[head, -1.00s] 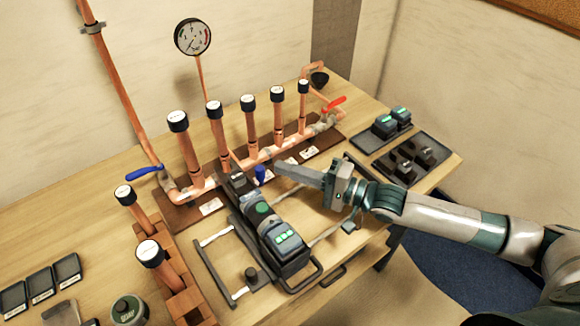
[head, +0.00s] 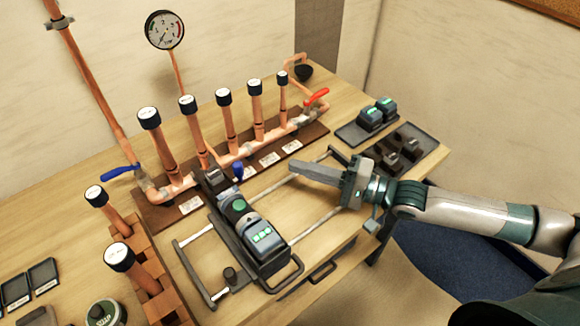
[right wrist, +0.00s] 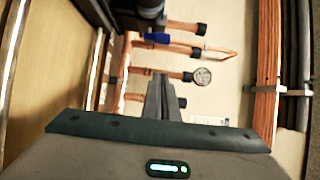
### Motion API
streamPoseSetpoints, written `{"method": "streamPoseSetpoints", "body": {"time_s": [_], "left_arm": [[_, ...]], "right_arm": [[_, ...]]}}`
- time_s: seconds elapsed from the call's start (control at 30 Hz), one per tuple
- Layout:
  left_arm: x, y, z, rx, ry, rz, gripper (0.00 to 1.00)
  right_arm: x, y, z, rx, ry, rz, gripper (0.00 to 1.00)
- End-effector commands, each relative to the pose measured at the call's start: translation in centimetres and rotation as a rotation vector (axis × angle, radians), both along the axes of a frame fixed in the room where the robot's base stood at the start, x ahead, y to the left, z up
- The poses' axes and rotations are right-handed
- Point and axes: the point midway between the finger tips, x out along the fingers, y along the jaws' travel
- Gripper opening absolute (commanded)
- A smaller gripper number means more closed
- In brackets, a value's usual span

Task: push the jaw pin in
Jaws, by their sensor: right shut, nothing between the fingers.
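The press tool (head: 240,212) lies on a rail frame on the workbench, with its dark jaw head (head: 212,178) towards the copper manifold (head: 240,152). The blue jaw pin (head: 238,171) shows at the right side of the jaw head. How deep it sits cannot be told. In the right wrist view the blue pin (right wrist: 160,38) is beside the dark jaw head, beyond my fingers. My right gripper (head: 296,168) is shut and empty, its fingertips to the right of the pin and apart from it. Its closed fingers (right wrist: 163,95) also show in the right wrist view. My left gripper is not in view.
Several upright copper stubs with dark caps (head: 148,118) stand along the manifold. A red valve handle (head: 316,96) and a blue one (head: 120,172) are at its ends. A dark tray (head: 428,140) and batteries (head: 378,112) lie right. Rails (head: 318,226) cross the bench beside the tool.

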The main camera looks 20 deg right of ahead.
Motion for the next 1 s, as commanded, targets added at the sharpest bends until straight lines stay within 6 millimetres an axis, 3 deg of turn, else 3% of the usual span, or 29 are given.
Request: {"method": "streamPoseSetpoints", "body": {"time_s": [0.3, 1.0], "left_arm": [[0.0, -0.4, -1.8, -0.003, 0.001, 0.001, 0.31], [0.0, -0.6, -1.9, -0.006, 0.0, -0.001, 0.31]], "right_arm": [[-2.3, -3.0, -0.2, -0.003, 0.0, 0.0, 0.0], [-2.7, -3.5, 0.0, -0.001, -0.001, 0.0, 0.0]]}}
